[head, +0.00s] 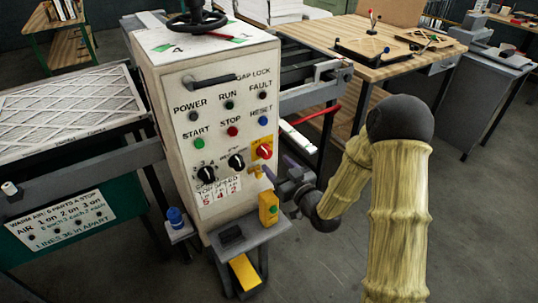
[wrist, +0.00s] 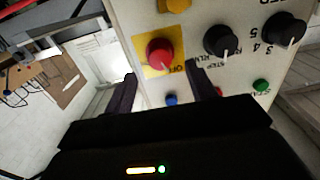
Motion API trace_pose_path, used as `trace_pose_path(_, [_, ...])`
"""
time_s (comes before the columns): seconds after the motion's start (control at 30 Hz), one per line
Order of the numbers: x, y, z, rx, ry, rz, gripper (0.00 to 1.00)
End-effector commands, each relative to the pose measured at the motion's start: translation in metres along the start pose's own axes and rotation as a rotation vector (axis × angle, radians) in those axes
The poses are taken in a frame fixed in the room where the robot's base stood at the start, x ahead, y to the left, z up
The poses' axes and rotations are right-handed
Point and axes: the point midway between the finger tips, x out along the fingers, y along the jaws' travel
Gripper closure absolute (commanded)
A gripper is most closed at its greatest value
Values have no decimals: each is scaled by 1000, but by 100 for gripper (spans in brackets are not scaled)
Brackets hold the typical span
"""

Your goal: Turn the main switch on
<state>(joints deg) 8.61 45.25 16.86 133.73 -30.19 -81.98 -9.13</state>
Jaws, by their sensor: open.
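The main switch appears to be the red knob (head: 263,151) on a yellow plate, at the right side of the white control panel (head: 225,110). In the wrist view the red knob (wrist: 160,52) is on its yellow plate, with the word OFF beside it and a pale pointer line on the knob. My gripper (head: 272,176) is just below and right of the knob in the head view. In the wrist view my gripper (wrist: 160,88) is open, its two dark fingers either side of the knob's line. Nothing is between the fingers; they appear apart from the knob.
Two black selector knobs (head: 236,162) sit left of the switch. Green start (head: 199,143), red stop (head: 232,131) and blue reset (head: 263,120) buttons are above. A yellow box with a green button (head: 268,208) stands below. A wooden table (head: 345,45) is behind.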

Motion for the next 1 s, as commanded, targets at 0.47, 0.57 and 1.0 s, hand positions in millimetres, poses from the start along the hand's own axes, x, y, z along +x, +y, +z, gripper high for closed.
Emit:
trace_pose_path(0.47, [55, 0, 0, 0, 1, -1, 44])
trace_pose_path(0.57, [56, 0, 0, 0, 0, -1, 44])
trace_pose_path(1.0, [55, 0, 0, 0, 1, 0, 88])
